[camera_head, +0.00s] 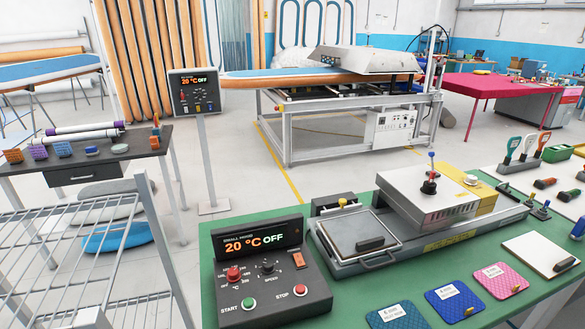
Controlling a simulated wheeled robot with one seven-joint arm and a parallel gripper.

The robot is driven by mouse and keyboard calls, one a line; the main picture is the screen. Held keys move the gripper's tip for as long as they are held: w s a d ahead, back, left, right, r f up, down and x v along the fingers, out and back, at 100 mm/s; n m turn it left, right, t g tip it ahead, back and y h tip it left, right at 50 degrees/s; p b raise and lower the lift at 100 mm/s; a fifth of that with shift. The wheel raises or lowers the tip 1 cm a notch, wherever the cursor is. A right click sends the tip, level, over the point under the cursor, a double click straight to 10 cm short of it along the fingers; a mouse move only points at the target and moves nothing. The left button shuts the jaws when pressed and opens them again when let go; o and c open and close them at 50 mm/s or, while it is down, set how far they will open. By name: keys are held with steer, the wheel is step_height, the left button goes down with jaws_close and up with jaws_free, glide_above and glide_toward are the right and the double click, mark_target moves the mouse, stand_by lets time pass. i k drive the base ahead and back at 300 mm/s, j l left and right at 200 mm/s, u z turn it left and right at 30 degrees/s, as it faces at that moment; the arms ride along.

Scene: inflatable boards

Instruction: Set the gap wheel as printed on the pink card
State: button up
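The pink card (502,279) lies at the front right of the green table, with a small brass-coloured piece on its lower edge. Its print is too small to read. A pale round knob (472,180) sits on the yellow part behind the head. I cannot tell which of these is the gap wheel, and no setting is readable. My gripper is not in view.
A control box (267,268) reads 20 °C OFF, with red and green buttons. A flat tray (358,233) sits left of the press head. Blue cards (454,301) and a clipboard (540,253) lie in front. A wire rack (95,250) stands left; grey floor lies between.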

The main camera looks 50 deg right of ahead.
mark_target(470, 180)
steer(key=z, duration=1.85)
